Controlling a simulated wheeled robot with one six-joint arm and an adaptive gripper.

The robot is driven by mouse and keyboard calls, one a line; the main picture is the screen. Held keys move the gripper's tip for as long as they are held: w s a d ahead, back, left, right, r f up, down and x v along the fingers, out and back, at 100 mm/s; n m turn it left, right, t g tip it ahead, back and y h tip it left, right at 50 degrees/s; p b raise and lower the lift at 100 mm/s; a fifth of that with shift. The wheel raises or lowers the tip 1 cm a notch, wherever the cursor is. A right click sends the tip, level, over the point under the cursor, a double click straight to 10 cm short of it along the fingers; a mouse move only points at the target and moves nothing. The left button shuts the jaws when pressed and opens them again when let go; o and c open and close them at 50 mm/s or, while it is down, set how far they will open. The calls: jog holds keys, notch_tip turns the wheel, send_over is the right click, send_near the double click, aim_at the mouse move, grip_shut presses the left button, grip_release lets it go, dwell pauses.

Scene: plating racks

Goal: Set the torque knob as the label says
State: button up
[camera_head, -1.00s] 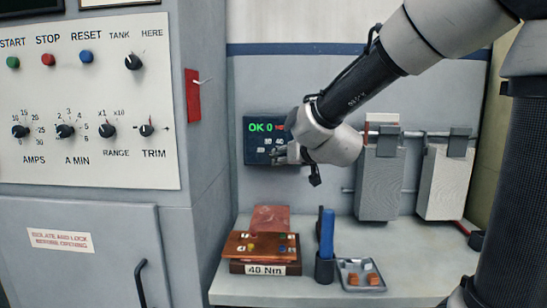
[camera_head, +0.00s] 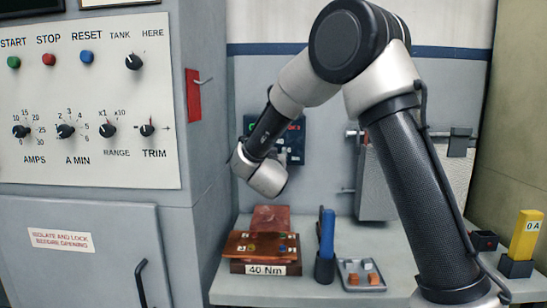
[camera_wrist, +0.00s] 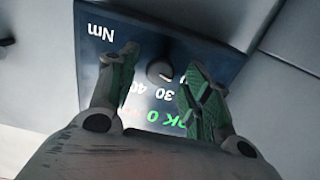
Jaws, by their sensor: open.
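The torque panel (camera_head: 298,158) is a dark plate on the back wall, partly hidden by my arm. In the wrist view the panel (camera_wrist: 200,58) appears upside down, with "Nm", "30", "40" and green "OK 0" lettering. My gripper (camera_wrist: 160,64) is open, with green-padded fingers on either side of the knob. A gap shows on the left; contact on the right is unclear. The knob's pointer cannot be made out. The label (camera_head: 265,269) on the block at the bench front reads "40 Nm".
A copper-coloured plate rack (camera_head: 262,245) sits above the label. A yellow "0 A" piece (camera_head: 526,236) stands at right. A control cabinet (camera_head: 85,190) fills the left.

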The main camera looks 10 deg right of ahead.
jog(key=shift+w, duration=0.25)
jog(key=shift+d, duration=0.1)
jog(key=c, duration=1)
jog(key=shift+c, duration=0.2)
jog(key=m, duration=1.9)
jog(key=shift+s+d+f+m, duration=0.1)
jog(key=shift+d+f+m, duration=0.1)
jog(key=shift+m, duration=0.1)
